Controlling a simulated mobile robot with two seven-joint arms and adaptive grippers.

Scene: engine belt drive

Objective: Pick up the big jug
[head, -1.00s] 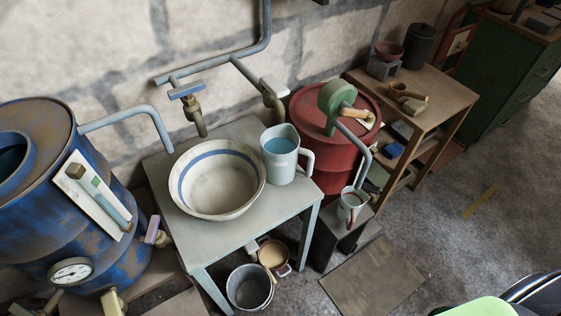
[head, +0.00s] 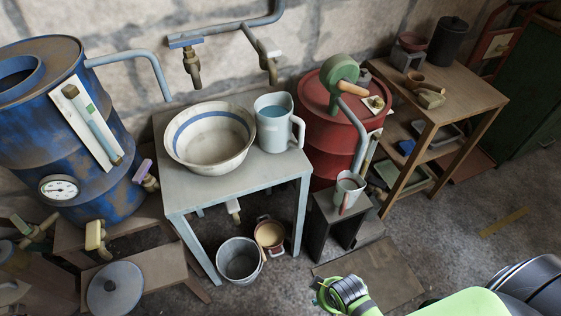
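The big jug (head: 273,123) is pale, with a handle on its right side and blue liquid inside. It stands upright on the small grey table (head: 236,186), close to the right of a white bowl (head: 210,138) with a blue band. A smaller jug (head: 347,190) stands on a low dark stand to the lower right. My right gripper (head: 341,292), green and black, shows at the bottom edge, well below and apart from the big jug. Its fingers are not clear enough to tell open from shut. My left gripper is not in view.
A tap (head: 268,65) hangs from the wall pipe just above the big jug. A red barrel (head: 322,125) with a pump stands close to its right, a blue barrel (head: 83,140) at left. A bucket (head: 240,261) and a pot (head: 270,234) are below. Floor at right is mostly clear.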

